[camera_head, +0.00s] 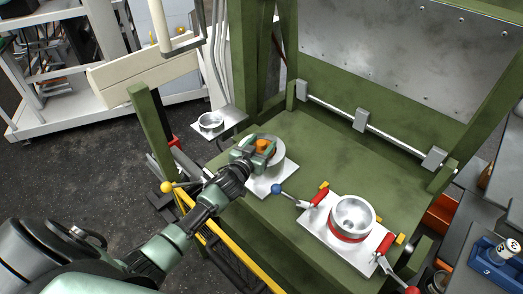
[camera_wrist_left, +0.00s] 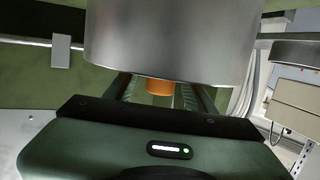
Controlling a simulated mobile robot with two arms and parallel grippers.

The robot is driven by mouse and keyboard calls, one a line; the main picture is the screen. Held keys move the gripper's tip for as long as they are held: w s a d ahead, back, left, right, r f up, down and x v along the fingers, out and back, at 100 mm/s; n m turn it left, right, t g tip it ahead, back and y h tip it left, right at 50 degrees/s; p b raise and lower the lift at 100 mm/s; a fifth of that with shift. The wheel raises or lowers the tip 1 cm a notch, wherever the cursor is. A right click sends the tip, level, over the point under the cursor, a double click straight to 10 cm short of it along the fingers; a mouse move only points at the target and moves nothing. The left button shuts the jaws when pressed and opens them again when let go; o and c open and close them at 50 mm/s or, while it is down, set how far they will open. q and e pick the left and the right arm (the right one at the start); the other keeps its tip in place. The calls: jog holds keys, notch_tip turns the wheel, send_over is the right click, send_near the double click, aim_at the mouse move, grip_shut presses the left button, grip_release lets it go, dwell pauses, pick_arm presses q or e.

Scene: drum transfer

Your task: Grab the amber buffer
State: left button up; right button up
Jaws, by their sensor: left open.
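The amber buffer (camera_head: 263,146) is a small orange piece beside a round metal drum (camera_head: 276,158) on a white plate on the green bench. My left gripper (camera_head: 264,149) reaches it from the left, with its fingers open on either side of it. In the left wrist view the amber buffer (camera_wrist_left: 160,87) shows between the two fingers, partly hidden by the big metal drum (camera_wrist_left: 172,40) and the gripper body. I cannot tell whether the fingers touch it. My right gripper is not in view.
A second metal drum (camera_head: 352,216) sits in a red-handled clamp fixture on a white plate (camera_head: 318,232) at the right. A blue-knobbed lever (camera_head: 277,188) stands between the plates. A small metal cup (camera_head: 210,121) is at the back left. A yellow rail (camera_head: 232,252) runs along the bench front.

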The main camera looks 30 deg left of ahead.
pick_arm(q)
grip_shut()
jog(key=shift+r, duration=0.15)
